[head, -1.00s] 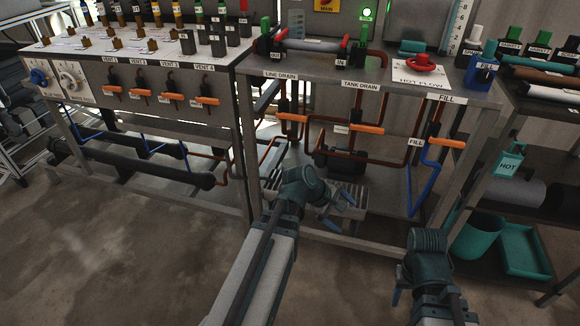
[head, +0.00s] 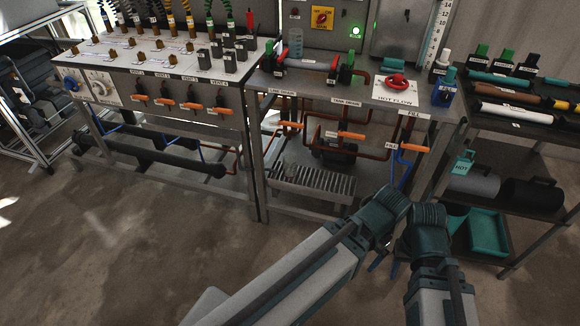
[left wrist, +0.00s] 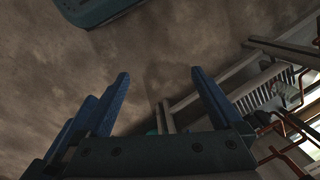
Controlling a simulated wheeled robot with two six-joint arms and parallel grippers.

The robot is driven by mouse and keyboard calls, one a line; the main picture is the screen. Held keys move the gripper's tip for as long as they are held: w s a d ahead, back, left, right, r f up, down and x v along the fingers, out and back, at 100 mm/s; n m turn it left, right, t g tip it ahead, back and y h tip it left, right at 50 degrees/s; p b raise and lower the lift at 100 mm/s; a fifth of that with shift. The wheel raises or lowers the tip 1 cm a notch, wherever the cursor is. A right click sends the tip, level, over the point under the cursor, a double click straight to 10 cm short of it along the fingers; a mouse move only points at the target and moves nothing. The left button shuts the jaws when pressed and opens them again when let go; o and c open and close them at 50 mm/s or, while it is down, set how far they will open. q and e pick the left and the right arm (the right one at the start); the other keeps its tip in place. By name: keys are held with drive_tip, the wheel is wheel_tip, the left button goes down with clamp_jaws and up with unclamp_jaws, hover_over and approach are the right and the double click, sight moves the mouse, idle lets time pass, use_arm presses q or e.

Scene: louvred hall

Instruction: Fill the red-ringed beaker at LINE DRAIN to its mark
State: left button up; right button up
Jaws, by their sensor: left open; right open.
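The LINE DRAIN label (head: 282,92) is on the bench's front edge, with an orange-handled valve (head: 291,125) below it. A slatted grate (head: 312,183) lies on the lower shelf. A small clear vessel (head: 290,171) seems to stand at its left; I cannot make out a red ring or a fill level. It also shows faintly in the left wrist view (left wrist: 281,90). My left gripper (left wrist: 158,75) is open and empty over the floor; its wrist mostly hides it in the head view. My right gripper (head: 394,268) is low in front of the bench, open, its fingers barely showing.
TANK DRAIN and FILL valves (head: 351,135) hang right of LINE DRAIN. A red HOT FLOW knob (head: 396,80) and a clear cylinder (head: 295,43) are on the bench top. Teal bins (head: 488,232) stand at right. Floor at left is clear.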

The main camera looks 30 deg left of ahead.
use_arm(q)
drive_tip(key=shift+c, duration=0.3)
drive_tip(key=shift+w+f, duration=0.2)
drive_tip(key=shift+f, duration=0.1)
drive_tip(key=shift+c, duration=1.3)
drive_tip(key=w+f+h+b, duration=0.1)
drive_tip(key=w+d+n+h+b, duration=0.1)
drive_tip(key=w+f+t+h+b, duration=0.1)
drive_tip(key=w, duration=0.1)
drive_tip(key=shift+d+f, duration=0.15)
drive_tip(key=shift+f, duration=0.15)
drive_tip(key=c, duration=0.4)
drive_tip(key=w+a+r+n+t+h+b, duration=0.2)
drive_tip(key=w+a+n+t+b, duration=0.25)
drive_tip(key=w, duration=0.45)
drive_tip(key=w+a+r+n+t+h+b, duration=0.2)
drive_tip(key=w+a+n+t+h+b, duration=0.15)
drive_tip(key=w+t, duration=0.35)
drive_tip(key=shift+c, duration=0.2)
drive_tip(key=w+a+r+n+t+y+b, duration=0.1)
drive_tip(key=a+n+y, duration=0.4)
drive_tip(key=a, duration=0.9)
drive_tip(key=w+a+r+n+t+y+b, duration=0.2)
drive_tip(key=a+n, duration=0.8)
drive_tip(key=a, duration=0.5)
drive_tip(key=r+t+y+b, duration=0.1)
drive_tip(key=t+y+b, duration=0.1)
drive_tip(key=y+b, duration=0.1)
drive_tip(key=shift+n+y, duration=0.3)
drive_tip(key=shift+y, duration=0.45)
